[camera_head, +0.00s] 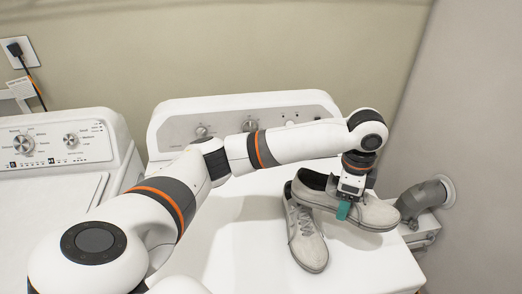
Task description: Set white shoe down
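A white shoe (378,213) with a dark inside is at my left gripper (346,204), over the top of the dryer-like white machine (240,248). Its toe points right and its heel end overlaps a second white shoe (306,243). That second shoe lies with its toe toward the front. The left gripper points down at the shoe's middle, with a teal fingertip against its near side. The other finger is hidden. The gripper appears shut on the shoe. I cannot tell whether the shoe touches the one beneath it. My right gripper is not in view.
The machine's control panel (240,118) rises along the back. Another white machine (62,143) with dials stands at left. A grey pipe elbow (424,198) meets the right wall close to the held shoe's toe. The machine top is clear left of the shoes.

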